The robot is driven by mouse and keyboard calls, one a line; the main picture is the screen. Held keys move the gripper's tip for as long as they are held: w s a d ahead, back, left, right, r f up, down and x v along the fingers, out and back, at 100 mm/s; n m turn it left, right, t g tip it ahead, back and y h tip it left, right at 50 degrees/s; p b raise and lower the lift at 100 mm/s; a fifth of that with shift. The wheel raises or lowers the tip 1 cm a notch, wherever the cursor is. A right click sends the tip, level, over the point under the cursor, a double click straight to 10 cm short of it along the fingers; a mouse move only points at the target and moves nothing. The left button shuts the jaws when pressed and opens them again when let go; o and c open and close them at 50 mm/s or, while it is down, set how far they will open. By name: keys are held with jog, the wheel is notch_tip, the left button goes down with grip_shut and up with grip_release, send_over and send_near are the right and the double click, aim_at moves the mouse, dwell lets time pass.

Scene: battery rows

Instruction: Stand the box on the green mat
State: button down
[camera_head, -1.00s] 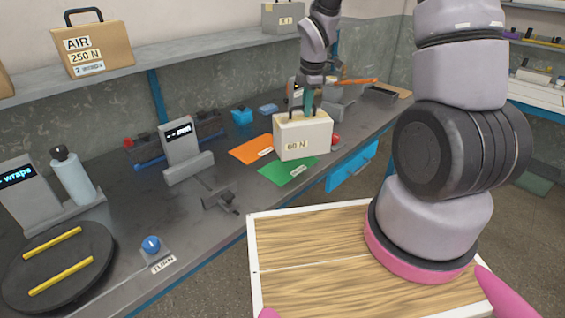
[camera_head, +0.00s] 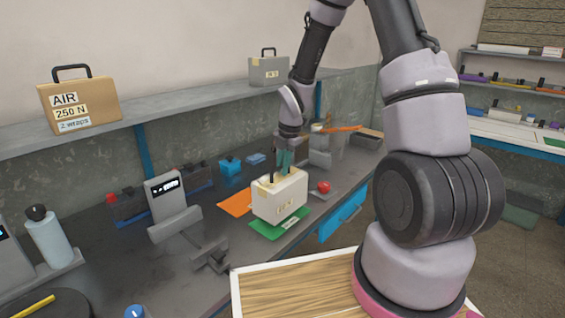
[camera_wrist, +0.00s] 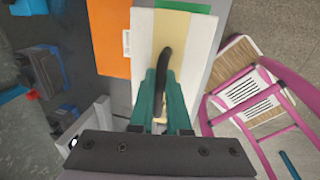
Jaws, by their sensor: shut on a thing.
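The box (camera_head: 278,200) is cream-white with a pale tan strip on top, a dark handle and a label on its front. My gripper (camera_head: 285,172) is above it, shut on the handle, and the box hangs upright. In the wrist view my gripper's green fingers (camera_wrist: 165,100) are on either side of the dark handle, over the box top (camera_wrist: 145,30). The green mat (camera_head: 272,232) lies under the box in the head view, partly hidden by it. I cannot tell whether the box touches the mat.
An orange mat (camera_head: 235,203) lies to the left of the box. A red round thing (camera_head: 323,187) is close on the right. A grey display unit (camera_head: 166,200) and a dark fixture (camera_head: 212,257) stand at left on the bench. A tan AIR case (camera_head: 82,104) is on the shelf.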

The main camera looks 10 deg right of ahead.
jog(key=shift+f, duration=1.9)
jog(key=c, duration=0.9)
grip_release()
jog(key=shift+f, duration=0.1)
jog(key=s+d+r+m+t, duration=0.1)
jog(key=s+d+r+m, duration=0.2)
jog(key=r, duration=0.8)
jog(key=s+d+r+m+t, duration=0.1)
jog(key=s+r+m, duration=0.3)
jog(key=r, duration=0.7)
jog(key=s+r+m+t, duration=0.1)
jog(key=s+r+m, duration=0.4)
jog(key=m, duration=0.2)
jog(key=s+d+r+m+t, duration=0.1)
jog(key=s+r+m, duration=0.4)
jog(key=m, duration=0.3)
jog(key=s+d+r+m+t, duration=0.1)
jog(key=s+r+m, duration=0.3)
jog(key=s+m, duration=0.2)
jog(key=shift+s+r+m+y, duration=0.25)
jog(key=shift+r+m+y, duration=0.15)
jog(key=shift+m, duration=0.3)
